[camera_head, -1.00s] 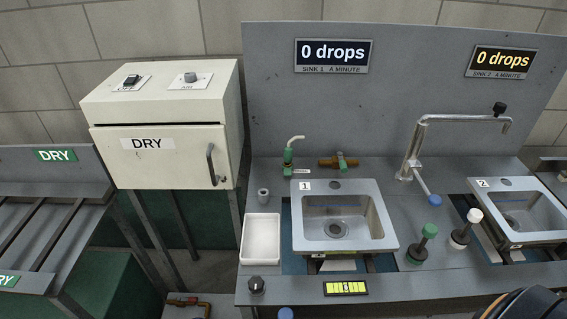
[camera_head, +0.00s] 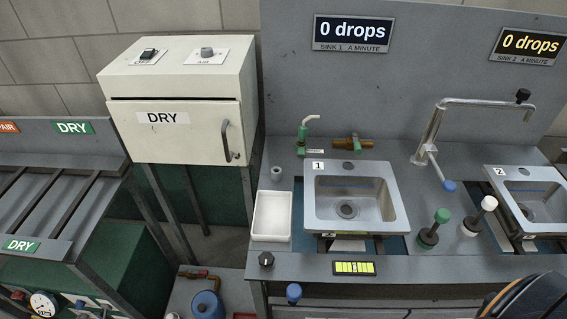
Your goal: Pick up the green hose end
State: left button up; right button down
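A small green fitting (camera_head: 302,134) with a pale curved spout stands on the counter behind sink 1, near the backboard. A brass piece with a green part (camera_head: 353,143) lies just right of it. I cannot tell for certain which green piece is the hose end. Sink 1 (camera_head: 391,206) is a steel basin in front of them, with its drain visible. Neither gripper shows in the head view. A dark rounded part at the bottom right corner seems to be my own arm.
A white tray (camera_head: 272,216) sits left of sink 1. A cream DRY cabinet (camera_head: 232,105) stands left. A blue tank (camera_head: 207,306) is below.

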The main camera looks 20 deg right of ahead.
aim_at(302, 129)
jog(key=i+j, duration=0.15)
jog(key=j, duration=0.2)
jog(key=i+j, duration=0.15)
jog(key=j, duration=0.25)
jog(key=i+j+u, duration=0.1)
jog(key=j, duration=0.25)
